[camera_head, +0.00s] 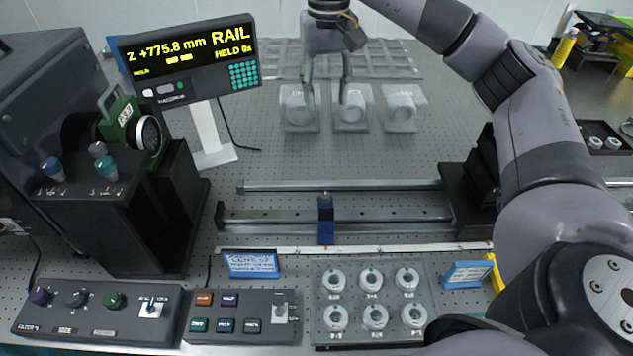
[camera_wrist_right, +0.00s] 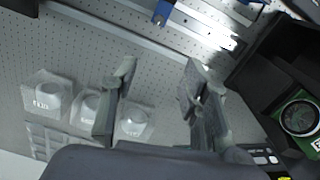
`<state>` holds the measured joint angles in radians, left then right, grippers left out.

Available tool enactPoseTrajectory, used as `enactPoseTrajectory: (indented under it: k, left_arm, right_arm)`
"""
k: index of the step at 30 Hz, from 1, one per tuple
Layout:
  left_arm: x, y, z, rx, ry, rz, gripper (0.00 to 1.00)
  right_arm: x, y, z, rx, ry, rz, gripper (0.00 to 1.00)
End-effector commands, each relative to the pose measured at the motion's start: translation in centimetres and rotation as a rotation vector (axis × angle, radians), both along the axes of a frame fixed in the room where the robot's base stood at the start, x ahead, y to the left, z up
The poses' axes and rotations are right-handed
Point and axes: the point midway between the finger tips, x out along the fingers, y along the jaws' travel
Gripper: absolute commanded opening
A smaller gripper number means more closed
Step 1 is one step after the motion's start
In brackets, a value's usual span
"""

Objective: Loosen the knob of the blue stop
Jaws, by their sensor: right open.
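The blue stop (camera_head: 326,222) sits on the metal rail (camera_head: 390,214) in the middle of the table, with its small dark knob (camera_head: 325,198) on top. In the right wrist view the blue stop (camera_wrist_right: 163,12) shows at the top edge. My right gripper (camera_head: 326,98) is open and empty, pointing down beyond the rails near the clear blocks. In the right wrist view its two fingers (camera_wrist_right: 158,88) stand well apart with nothing between them. My left gripper is not in view.
Several clear blocks (camera_head: 351,107) stand behind the rails. Control boxes (camera_head: 97,312) and a clear tray (camera_head: 425,285) of white rings line the front.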

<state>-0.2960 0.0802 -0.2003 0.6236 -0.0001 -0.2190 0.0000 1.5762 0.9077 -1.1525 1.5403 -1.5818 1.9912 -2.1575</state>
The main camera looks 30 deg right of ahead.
Motion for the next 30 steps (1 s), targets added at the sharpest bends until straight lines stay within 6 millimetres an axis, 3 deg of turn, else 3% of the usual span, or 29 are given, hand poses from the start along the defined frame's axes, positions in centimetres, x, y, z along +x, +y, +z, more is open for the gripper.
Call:
enactPoseTrajectory:
  k: [1, 8, 12, 19, 23, 30]
  left_arm:
    - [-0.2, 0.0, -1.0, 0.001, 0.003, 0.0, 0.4]
    - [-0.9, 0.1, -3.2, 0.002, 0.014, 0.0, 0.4]
    - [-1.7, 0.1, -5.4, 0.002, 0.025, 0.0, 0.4]
    - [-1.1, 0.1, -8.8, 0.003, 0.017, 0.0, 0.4]
    - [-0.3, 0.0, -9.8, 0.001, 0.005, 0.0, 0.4]
    - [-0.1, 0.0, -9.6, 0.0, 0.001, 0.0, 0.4]
  right_arm:
    - [0.0, 0.0, -1.1, -0.001, 0.003, 0.0, 0.42]
    - [0.0, 0.0, -3.2, 0.0, 0.002, 0.0, 0.42]
    - [0.0, 0.0, -5.4, -0.001, 0.003, 0.0, 0.42]
    - [-0.1, 0.0, -8.8, 0.0, 0.002, 0.0, 0.42]
    - [-0.1, 0.0, -9.8, 0.0, 0.002, 0.0, 0.42]
    - [-0.1, 0.0, -11.8, -0.001, 0.005, 0.0, 0.42]
